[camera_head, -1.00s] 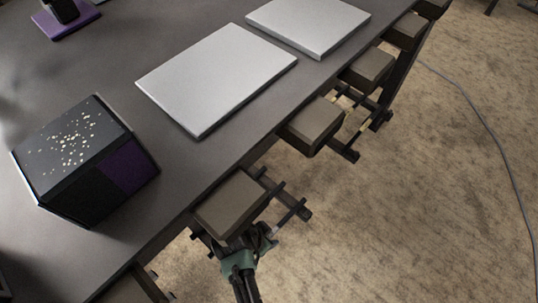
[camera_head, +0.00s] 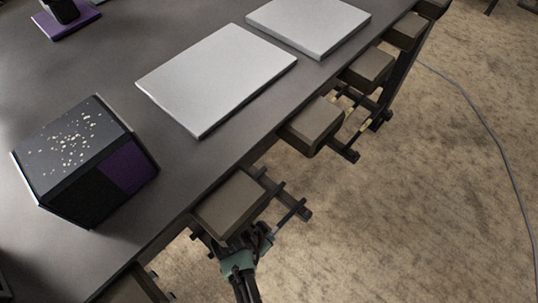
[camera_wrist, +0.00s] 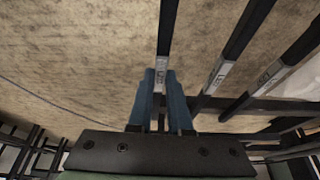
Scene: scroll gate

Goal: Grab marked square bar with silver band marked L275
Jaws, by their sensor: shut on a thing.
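A dark square bar (camera_wrist: 168,30) with a silver band (camera_wrist: 160,84) runs down the middle of the wrist view. My gripper (camera_wrist: 160,76) has its two blue fingers shut on this bar, one on each side at the band. The band carries small dark lettering, too small to read surely. Two more dark bars with marked silver bands, one (camera_wrist: 217,74) and another (camera_wrist: 268,76), lie to the right, apart from the fingers. In the head view my gripper (camera_head: 244,247) is beside a brown block at the table edge; its fingertips are hard to make out there.
The grey table (camera_head: 120,45) bears two pale slabs (camera_head: 215,80) and a black-and-purple box (camera_head: 85,160). Several brown blocks (camera_head: 312,125) with dark bars jut from its edge. A cable (camera_head: 490,130) lies on the otherwise clear floor at right.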

